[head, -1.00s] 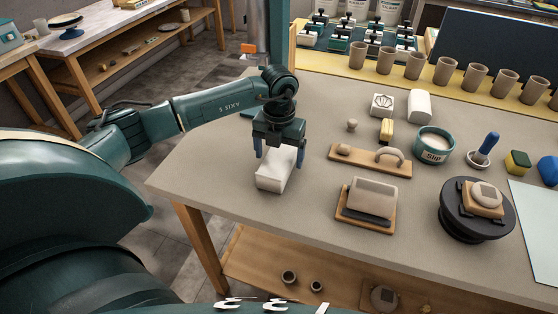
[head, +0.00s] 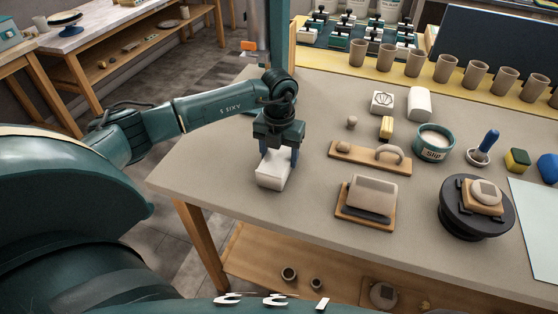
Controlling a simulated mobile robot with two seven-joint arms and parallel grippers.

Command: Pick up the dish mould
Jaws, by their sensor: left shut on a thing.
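The dish mould (head: 270,179), a pale, whitish block, is at the left part of the grey worktable (head: 225,158). My left gripper (head: 279,158) comes down over it from above, with one finger on each side. It is shut on the mould. The gripper body hides part of the mould's far end. The mould looks to be at or very near the table top; I cannot tell whether there is a gap beneath it. My right gripper is not in view.
Several brown cups (head: 414,63) line the back. The table around the mould is clear.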

